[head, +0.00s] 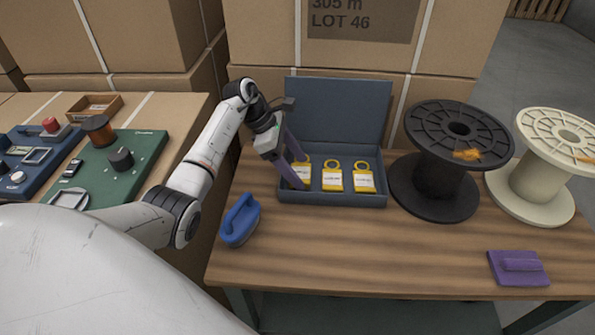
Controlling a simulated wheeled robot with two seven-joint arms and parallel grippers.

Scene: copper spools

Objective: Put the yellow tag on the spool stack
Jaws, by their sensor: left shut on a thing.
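An open dark blue-grey box (330,198) stands on the wooden table with its lid (337,108) raised. Three yellow tags with white labels show in it: a left one (305,173), a middle one (333,180) and a right one (363,182). My left gripper (297,174) reaches into the box's left side, its purple fingers shut on the left tag and partly hiding it. A black spool (446,185) stands upright right of the box, with a small orange piece (467,154) on its top flange. A cream spool (532,180) stands further right. My right gripper is out of view.
A blue-handled brush-like object (240,220) lies at the table's left front, and a purple block (518,267) at the right front. The front middle of the table (380,245) is clear. Cardboard boxes (260,40) rise behind.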

